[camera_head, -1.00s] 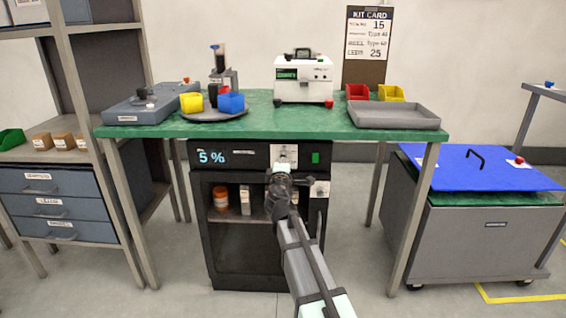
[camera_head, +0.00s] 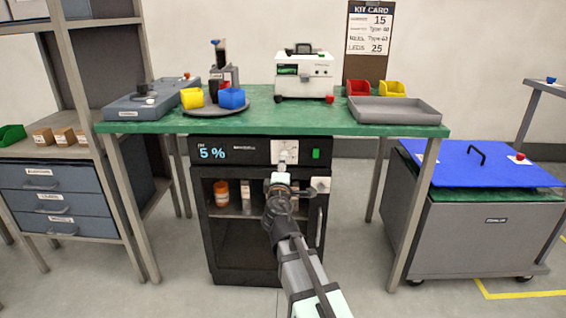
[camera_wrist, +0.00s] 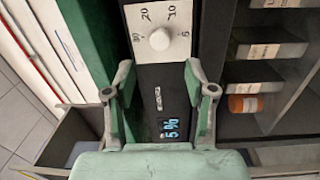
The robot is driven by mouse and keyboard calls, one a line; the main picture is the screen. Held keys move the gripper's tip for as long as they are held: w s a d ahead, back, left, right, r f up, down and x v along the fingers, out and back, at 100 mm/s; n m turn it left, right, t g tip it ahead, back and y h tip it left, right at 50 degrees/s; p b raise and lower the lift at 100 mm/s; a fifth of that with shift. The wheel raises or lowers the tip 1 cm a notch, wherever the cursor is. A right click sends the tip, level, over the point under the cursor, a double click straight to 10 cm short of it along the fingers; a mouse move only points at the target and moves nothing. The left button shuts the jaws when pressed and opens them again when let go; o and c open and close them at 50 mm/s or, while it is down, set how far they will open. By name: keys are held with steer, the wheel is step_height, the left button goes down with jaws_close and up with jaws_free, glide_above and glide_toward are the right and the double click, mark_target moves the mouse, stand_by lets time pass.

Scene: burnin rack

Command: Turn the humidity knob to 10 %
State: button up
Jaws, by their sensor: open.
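The humidity knob (camera_wrist: 159,39) is a round white knob on a white dial plate (camera_head: 284,150) on the black cabinet's top panel. Printed marks including 10 and 20 surround it in the wrist view. The display (camera_head: 211,153) reads 5 %, and it also shows in the wrist view (camera_wrist: 171,130). My gripper (camera_wrist: 158,72) is open and empty, its two fingers spread either side of the panel below the knob in that view. The knob appears beyond the fingertips, not between them. In the head view my gripper (camera_head: 281,178) is just below the dial plate.
A green button (camera_head: 316,154) is right of the dial. The green tabletop (camera_head: 260,124) overhangs the cabinet (camera_head: 212,255). Bottles stand on the shelf, including an orange one (camera_head: 221,193). Table legs flank the cabinet, and a blue-topped cart (camera_head: 485,220) stands right.

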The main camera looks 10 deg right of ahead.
steer(key=shift+v, duration=1.95)
